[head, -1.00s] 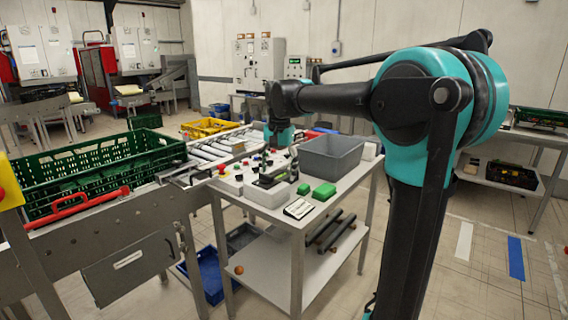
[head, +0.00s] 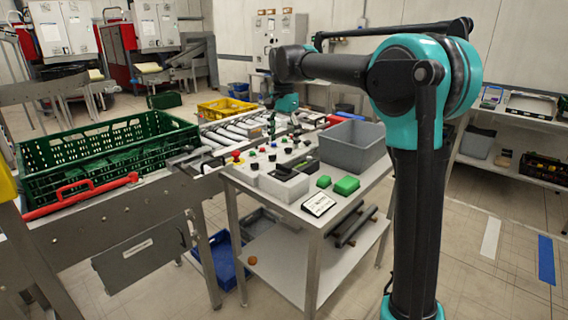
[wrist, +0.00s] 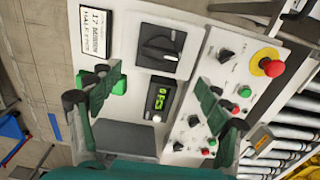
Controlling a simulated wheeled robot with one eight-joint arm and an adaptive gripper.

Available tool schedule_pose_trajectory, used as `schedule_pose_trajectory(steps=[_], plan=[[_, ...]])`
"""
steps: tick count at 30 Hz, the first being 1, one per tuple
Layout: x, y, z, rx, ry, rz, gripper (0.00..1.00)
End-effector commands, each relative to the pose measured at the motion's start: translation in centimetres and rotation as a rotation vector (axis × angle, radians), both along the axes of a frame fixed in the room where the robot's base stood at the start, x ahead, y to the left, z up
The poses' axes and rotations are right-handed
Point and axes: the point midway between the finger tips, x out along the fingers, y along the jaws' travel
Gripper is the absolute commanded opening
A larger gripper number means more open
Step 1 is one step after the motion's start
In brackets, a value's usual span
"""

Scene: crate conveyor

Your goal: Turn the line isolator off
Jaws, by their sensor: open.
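In the wrist view, a black rotary switch (wrist: 160,47), which looks like the line isolator, sits on a pale grey box. Its handle lies roughly crosswise in the picture. A small display (wrist: 159,99) with green digits is below it. My gripper (wrist: 160,78) is open and empty, its two fingers spread left and right of the switch and display, above the panel and apart from the switch. In the head view, my gripper (head: 286,104) hangs over the far side of the bench; its fingers are hard to make out there. The pale box (head: 285,187) stands at the bench's front.
A button panel with a red emergency stop (wrist: 271,68) and small knobs lies beside the switch. A printed card (head: 318,204), green blocks (head: 346,185) and a grey bin (head: 354,147) share the bench. A green crate (head: 105,165) stands on the conveyor at left.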

Motion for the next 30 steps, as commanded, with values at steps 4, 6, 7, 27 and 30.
schedule_pose_trajectory(steps=[4,6,7,27,30], plan=[[0.0,0.0,-3.0,0.0,0.0,0.0,0.78],[0.0,0.0,-4.4,0.0,0.0,0.0,0.78],[0.0,0.0,-4.9,0.0,0.0,0.0,0.78],[0.0,0.0,-8.7,0.0,0.0,0.0,0.76],[0.0,0.0,-8.7,0.0,0.0,0.001,0.64]])
